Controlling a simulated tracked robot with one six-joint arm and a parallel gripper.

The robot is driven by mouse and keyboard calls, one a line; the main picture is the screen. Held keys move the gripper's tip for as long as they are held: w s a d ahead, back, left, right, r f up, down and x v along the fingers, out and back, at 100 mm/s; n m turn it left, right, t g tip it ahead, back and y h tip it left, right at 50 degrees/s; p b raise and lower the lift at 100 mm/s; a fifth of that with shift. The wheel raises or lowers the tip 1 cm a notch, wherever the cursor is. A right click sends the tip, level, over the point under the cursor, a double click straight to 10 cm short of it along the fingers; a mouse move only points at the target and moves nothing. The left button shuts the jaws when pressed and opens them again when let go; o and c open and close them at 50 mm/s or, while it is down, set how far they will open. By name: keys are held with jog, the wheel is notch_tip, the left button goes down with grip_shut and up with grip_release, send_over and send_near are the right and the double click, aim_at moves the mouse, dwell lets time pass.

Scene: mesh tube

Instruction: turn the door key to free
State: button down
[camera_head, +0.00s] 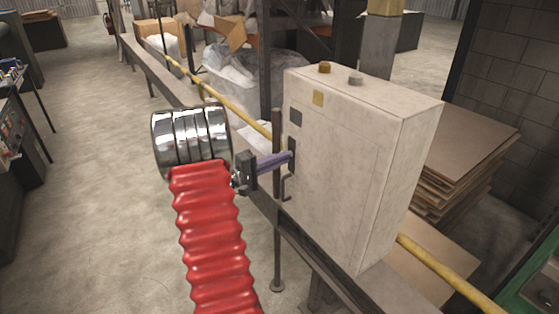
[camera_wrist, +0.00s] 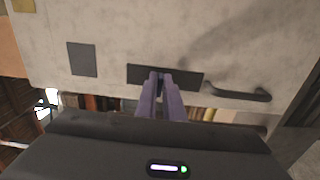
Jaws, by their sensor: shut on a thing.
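A pale cabinet (camera_head: 345,165) stands on a rail, with a dark lock plate (camera_head: 292,146) on its door. The plate also shows in the wrist view (camera_wrist: 190,78). My gripper (camera_head: 289,157) has its purple fingers reaching to this plate. In the wrist view my gripper (camera_wrist: 161,76) is shut at the middle of the plate, on the key. The fingertips hide the key almost wholly, so its turn angle cannot be told.
A dark door handle (camera_wrist: 238,94) sits right of the plate in the wrist view. A grey square (camera_wrist: 82,59) is left of it. A yellow rail (camera_head: 440,268) runs behind the cabinet. Stacked boards (camera_head: 465,160) stand to the right. Open floor (camera_head: 100,200) lies left.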

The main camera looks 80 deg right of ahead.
jog(key=shift+s+f, duration=0.15)
jog(key=shift+f, duration=0.05)
jog(key=c, duration=1.9)
grip_release()
jog(key=shift+r, duration=0.1)
jog(key=shift+o, duration=0.2)
jog(key=v, duration=1.4)
jog(key=shift+d, duration=0.1)
